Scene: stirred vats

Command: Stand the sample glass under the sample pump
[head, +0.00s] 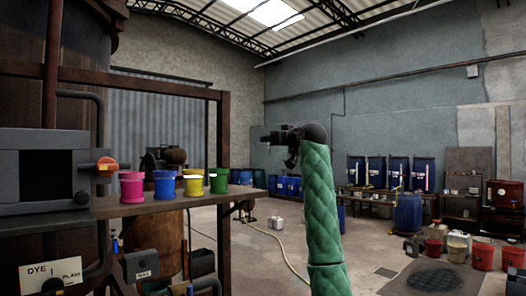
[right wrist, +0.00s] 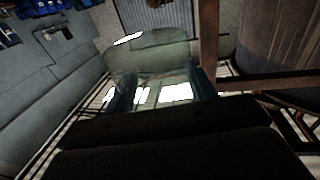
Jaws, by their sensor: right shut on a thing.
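My right gripper (head: 278,137) is raised in open air at the end of my green-sleeved arm, right of the shelf and apart from it. In the right wrist view its two fingers (right wrist: 160,92) are shut on a clear sample glass (right wrist: 150,57), whose rounded rim faces away from the camera. In the head view the glass is too faint to make out. A grey unit (head: 45,150) with a dark window and an orange knob (head: 106,165) stands at the left; I cannot tell whether it is the sample pump. My left gripper is not in view.
A shelf (head: 150,203) carries pink (head: 131,187), blue (head: 163,185), yellow (head: 193,185) and green (head: 219,180) cups. A rusty post (head: 224,150) stands at its right end. A dye label (head: 52,274) is below. Blue drums and red buckets (head: 483,256) are far off; the floor between is mostly clear.

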